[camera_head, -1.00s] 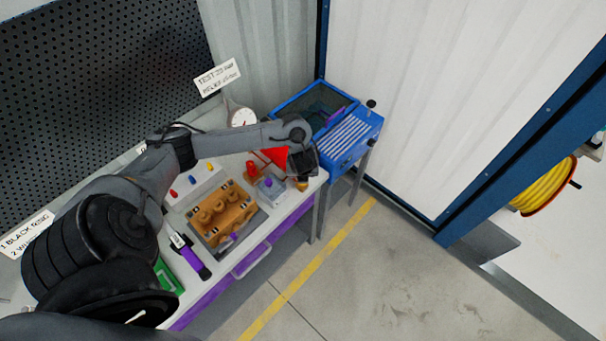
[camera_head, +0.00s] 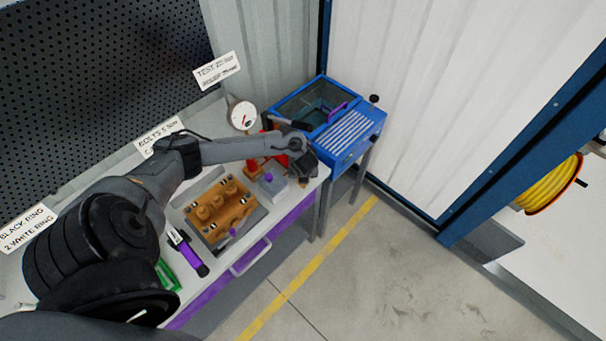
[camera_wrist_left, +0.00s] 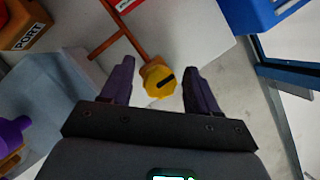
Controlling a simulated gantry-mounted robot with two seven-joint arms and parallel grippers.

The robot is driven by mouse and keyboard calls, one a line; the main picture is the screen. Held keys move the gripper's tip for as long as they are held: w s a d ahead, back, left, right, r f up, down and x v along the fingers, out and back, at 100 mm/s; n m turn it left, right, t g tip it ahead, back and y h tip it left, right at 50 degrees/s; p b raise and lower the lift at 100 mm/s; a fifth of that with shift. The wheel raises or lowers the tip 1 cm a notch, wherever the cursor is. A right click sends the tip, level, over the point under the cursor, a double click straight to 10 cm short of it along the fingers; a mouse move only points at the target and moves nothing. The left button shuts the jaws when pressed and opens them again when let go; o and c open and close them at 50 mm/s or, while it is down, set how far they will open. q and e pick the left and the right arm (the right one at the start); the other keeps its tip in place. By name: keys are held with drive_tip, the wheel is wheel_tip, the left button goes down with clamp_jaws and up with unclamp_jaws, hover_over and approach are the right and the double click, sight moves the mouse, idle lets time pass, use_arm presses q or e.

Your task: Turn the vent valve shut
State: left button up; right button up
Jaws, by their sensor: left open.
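My left gripper (camera_wrist_left: 160,68) is open, with one dark finger on each side of the knob. Gaps show between the knob and both fingers. In the head view my left gripper (camera_head: 304,163) is over the far right end of the bench, and its wrist hides the knob. My right gripper is not in view.
A grey block with a purple knob (camera_head: 269,178) stands beside the gripper. An orange-brown pump block (camera_head: 218,208) sits nearer on the bench (camera_head: 212,285). A pressure gauge (camera_head: 242,115) stands behind my arm. A blue tank (camera_head: 349,138) stands just right of the bench.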

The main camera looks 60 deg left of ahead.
use_arm(q)
drive_tip(key=c, duration=1)
drive_tip(key=shift+f+m+t+b, duration=0.2)
drive_tip(key=shift+m+t+b, duration=0.2)
drive_tip(key=shift+m+b, duration=0.9)
drive_tip(key=m+h+b, duration=0.1)
drive_tip(key=m+b, duration=0.2)
drive_tip(key=m+t+h+b, duration=0.1)
drive_tip(key=m+b, duration=0.2)
drive_tip(key=b, duration=0.1)
drive_tip(key=m+h+b, duration=0.2)
drive_tip(key=m+b, duration=0.1)
drive_tip(key=shift+m+t, duration=0.3)
drive_tip(key=shift+c, duration=0.2)
drive_tip(key=m+h+b, duration=0.1)
drive_tip(key=m+b, duration=0.2)
drive_tip(key=shift+r+m+g+h+b, duration=0.15)
drive_tip(key=shift+m+g+h+b, duration=0.45)
drive_tip(key=shift+m, duration=0.7)
